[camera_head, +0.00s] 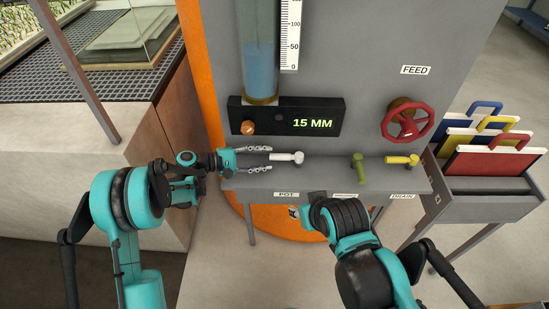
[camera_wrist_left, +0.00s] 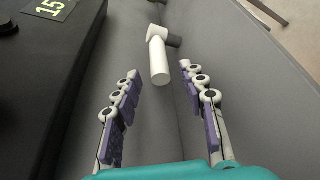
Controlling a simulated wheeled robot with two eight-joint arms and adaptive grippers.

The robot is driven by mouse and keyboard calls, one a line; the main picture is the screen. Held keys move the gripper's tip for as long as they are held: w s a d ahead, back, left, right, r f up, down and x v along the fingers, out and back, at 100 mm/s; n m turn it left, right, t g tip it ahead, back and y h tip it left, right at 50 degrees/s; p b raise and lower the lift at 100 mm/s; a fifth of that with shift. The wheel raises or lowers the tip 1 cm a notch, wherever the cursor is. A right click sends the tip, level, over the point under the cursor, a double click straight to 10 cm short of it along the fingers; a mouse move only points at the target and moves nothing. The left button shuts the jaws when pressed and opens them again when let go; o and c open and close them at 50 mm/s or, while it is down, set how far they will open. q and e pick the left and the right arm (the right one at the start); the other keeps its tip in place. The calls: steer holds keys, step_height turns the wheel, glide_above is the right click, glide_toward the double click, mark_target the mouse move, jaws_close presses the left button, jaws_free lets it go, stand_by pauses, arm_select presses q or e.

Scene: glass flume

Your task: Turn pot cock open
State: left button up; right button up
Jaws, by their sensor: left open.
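The pot cock (camera_head: 287,157) has a white handle on the grey panel's ledge, above the POT label (camera_head: 287,195). Its handle points left toward my left gripper (camera_head: 270,159). That gripper is open, with one finger above and one below the line of the handle. In the left wrist view, the white handle (camera_wrist_left: 160,65) lies between the fingertips (camera_wrist_left: 160,72), with a clear gap on both sides. I cannot see contact.
An olive-green cock (camera_head: 359,167) and a yellow cock (camera_head: 402,160) sit farther right on the ledge. A red handwheel (camera_head: 408,121) is above them. A black display (camera_head: 313,123) reads 15 MM beside an orange knob (camera_head: 248,128). Coloured panels (camera_head: 495,160) stand in a rack at right.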

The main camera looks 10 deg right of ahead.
mark_target(276, 157)
arm_select(q)
steer(key=b+x, duration=0.1)
steer(key=x, duration=0.3)
steer(key=shift+w+d+f, duration=0.1)
steer(key=shift+d, duration=0.3)
jaws_close()
